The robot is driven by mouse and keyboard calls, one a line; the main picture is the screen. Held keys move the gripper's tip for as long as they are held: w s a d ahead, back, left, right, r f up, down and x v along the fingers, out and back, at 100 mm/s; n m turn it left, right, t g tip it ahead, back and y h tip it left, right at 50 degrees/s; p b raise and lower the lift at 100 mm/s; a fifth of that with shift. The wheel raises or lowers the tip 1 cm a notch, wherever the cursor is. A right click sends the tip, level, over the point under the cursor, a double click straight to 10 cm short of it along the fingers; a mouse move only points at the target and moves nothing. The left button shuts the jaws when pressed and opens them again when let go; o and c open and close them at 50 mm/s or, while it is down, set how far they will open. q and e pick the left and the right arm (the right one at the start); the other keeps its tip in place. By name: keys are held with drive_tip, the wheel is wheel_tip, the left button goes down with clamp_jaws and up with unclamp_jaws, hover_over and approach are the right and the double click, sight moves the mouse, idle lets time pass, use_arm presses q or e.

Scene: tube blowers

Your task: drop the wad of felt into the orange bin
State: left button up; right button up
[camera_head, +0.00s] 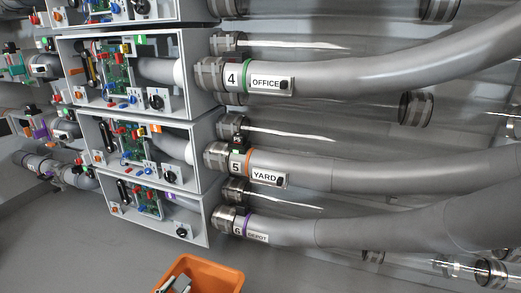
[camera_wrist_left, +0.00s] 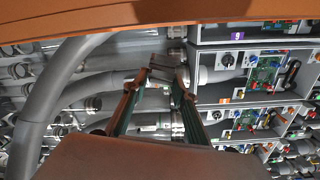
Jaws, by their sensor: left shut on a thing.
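The orange bin (camera_head: 208,270) stands on the floor at the bottom of the head view, cut off by the frame edge. Small grey pieces (camera_head: 177,285) show within its outline; I cannot tell what they are. In the left wrist view my left gripper (camera_wrist_left: 160,80) is shut on a small grey lump, the wad of felt (camera_wrist_left: 159,73), pinched between its fingertips. A broad orange band (camera_wrist_left: 150,15) crosses the top of that view, perhaps the bin's wall. How high the wad is over the bin is unclear. My right gripper is not in view.
Grey open-fronted boxes (camera_head: 150,212) with circuit boards and knobs are stacked left of centre. Thick grey hoses labelled OFFICE (camera_head: 266,82), YARD (camera_head: 265,177) and DEPOT (camera_head: 257,237) run off to the right. Bare grey floor (camera_head: 70,250) lies left of the bin.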

use_arm(q)
drive_tip(key=shift+r, duration=0.1)
drive_tip(key=o, duration=1)
drive_tip(key=v, duration=1.2)
